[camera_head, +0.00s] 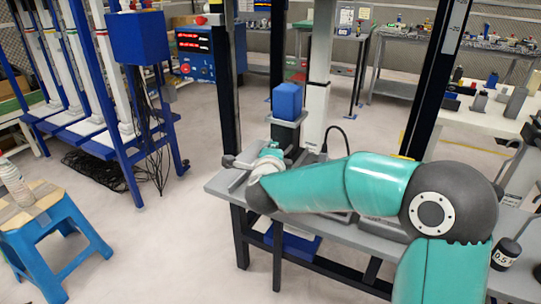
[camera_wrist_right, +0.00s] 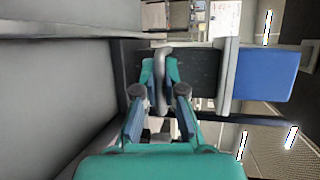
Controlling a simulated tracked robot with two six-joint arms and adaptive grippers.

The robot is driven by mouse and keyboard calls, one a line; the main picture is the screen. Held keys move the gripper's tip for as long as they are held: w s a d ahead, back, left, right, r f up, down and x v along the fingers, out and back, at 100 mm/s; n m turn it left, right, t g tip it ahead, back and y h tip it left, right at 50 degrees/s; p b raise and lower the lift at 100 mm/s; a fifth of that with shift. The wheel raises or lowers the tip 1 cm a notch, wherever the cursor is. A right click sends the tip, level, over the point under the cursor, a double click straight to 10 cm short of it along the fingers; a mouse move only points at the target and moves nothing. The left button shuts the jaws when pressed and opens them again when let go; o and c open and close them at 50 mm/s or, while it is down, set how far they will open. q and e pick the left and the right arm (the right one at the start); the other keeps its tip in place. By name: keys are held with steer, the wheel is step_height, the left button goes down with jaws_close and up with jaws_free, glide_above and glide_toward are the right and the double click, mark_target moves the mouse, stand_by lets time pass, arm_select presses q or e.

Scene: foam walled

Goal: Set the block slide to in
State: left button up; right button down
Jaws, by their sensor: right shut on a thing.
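The blue block (camera_head: 287,101) stands on a small grey platform (camera_head: 286,124) at the table's far side. In the wrist view the block (camera_wrist_right: 265,73) lies to the right, on the edge of the grey plate (camera_wrist_right: 228,75). My right arm reaches leftward across the table, and my right gripper (camera_wrist_right: 162,88) is shut on a grey loop handle (camera_wrist_right: 163,58). The handle sits between the fingertips, in front of a dark panel. In the head view my own wrist hides most of the handle and fingers. My left gripper is in neither view.
The grey table (camera_head: 232,190) carries the fixture, with dark uprights (camera_head: 229,90) around it. A blue stool (camera_head: 50,238) with a bottle stands at left. A dark cylinder (camera_head: 506,254) is at right. The floor between stool and table is clear.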

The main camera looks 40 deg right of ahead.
steer(key=shift+d, duration=0.2)
steer(key=c, duration=1.2)
jaws_free()
steer(key=shift+d+f, duration=0.1)
steer(key=shift+f, duration=0.05)
steer(key=shift+c, duration=0.2)
steer(key=shift+a, duration=0.2)
steer(key=shift+s+a, duration=0.2)
steer(key=shift+s, duration=0.05)
steer(key=v, duration=1.1)
steer(key=shift+s, duration=0.1)
